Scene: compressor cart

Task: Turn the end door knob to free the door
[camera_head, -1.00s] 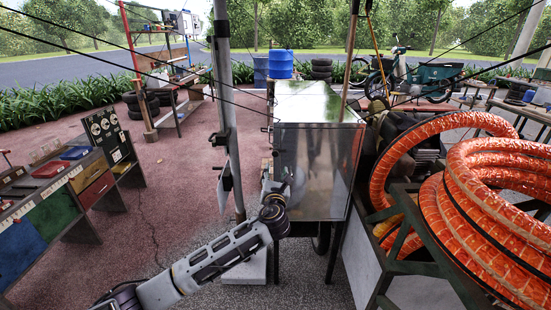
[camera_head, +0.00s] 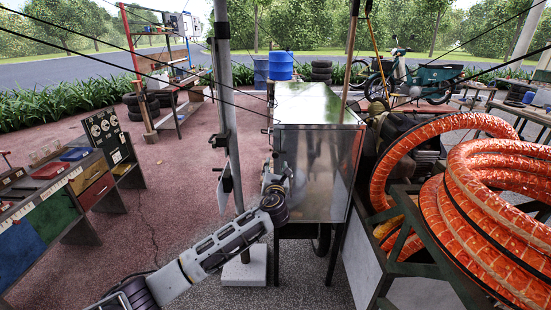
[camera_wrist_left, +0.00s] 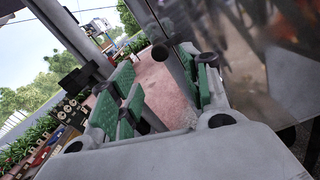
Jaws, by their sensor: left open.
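A shiny metal cabinet (camera_head: 318,100) stands on dark legs in the middle of the head view, its flat end panel (camera_head: 325,172) facing me. My left gripper (camera_head: 274,170) is at the left edge of this panel. In the left wrist view my left gripper (camera_wrist_left: 165,88) is open, its green-padded fingers apart, with pavement showing between them. The reflective panel (camera_wrist_left: 235,50) fills the upper right there, close to the right finger. A dark round piece shows near the fingertips; I cannot tell whether it is the door knob. No knob shows clearly in the head view. My right gripper is not in view.
Thick orange hose coils (camera_head: 480,190) crowd the right side. Workbench cabinets (camera_head: 95,180) stand at far left, with open paving between them and the post.

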